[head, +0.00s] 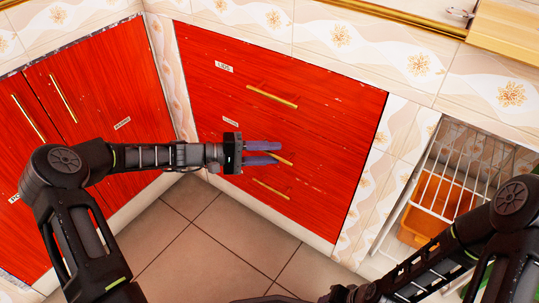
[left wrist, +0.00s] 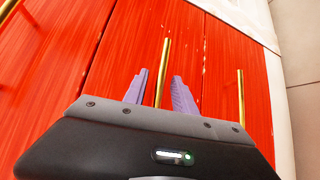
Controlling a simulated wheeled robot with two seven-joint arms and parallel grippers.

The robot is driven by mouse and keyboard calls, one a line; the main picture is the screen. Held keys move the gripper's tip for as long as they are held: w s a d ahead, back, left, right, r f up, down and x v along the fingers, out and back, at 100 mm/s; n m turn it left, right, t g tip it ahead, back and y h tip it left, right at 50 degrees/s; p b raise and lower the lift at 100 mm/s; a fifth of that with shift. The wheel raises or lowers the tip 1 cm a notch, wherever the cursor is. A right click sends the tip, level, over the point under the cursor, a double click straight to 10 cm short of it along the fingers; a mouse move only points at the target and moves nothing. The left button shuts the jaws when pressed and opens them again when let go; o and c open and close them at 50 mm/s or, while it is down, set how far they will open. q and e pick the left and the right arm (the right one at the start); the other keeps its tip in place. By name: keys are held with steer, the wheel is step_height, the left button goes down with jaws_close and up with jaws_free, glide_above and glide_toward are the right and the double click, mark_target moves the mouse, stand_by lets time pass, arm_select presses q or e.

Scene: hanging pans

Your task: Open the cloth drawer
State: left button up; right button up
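The red drawer front has three gold bar handles: an upper handle (head: 272,95), a middle handle (head: 280,158) and a lower handle (head: 271,189). A small label (head: 230,121) sits above and left of the middle handle; its text is too small to read for sure. My left gripper (head: 281,153) is open at the middle handle, its purple fingers partly covering it. In the left wrist view the fingers (left wrist: 157,92) stand on either side of the middle handle (left wrist: 163,72), with gaps visible. The drawers look closed. My right gripper's fingers are out of view.
The upper drawer has a label (head: 224,67) reading "LIDS". A red cabinet (head: 90,90) with gold handles meets the drawers at a corner on the left. A wire rack (head: 440,185) with an orange box (head: 428,222) stands right. Tiled floor (head: 215,240) in front is clear.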

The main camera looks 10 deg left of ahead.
arm_select(q)
steer(key=shift+c, duration=0.5)
jaws_close()
stand_by(0.9)
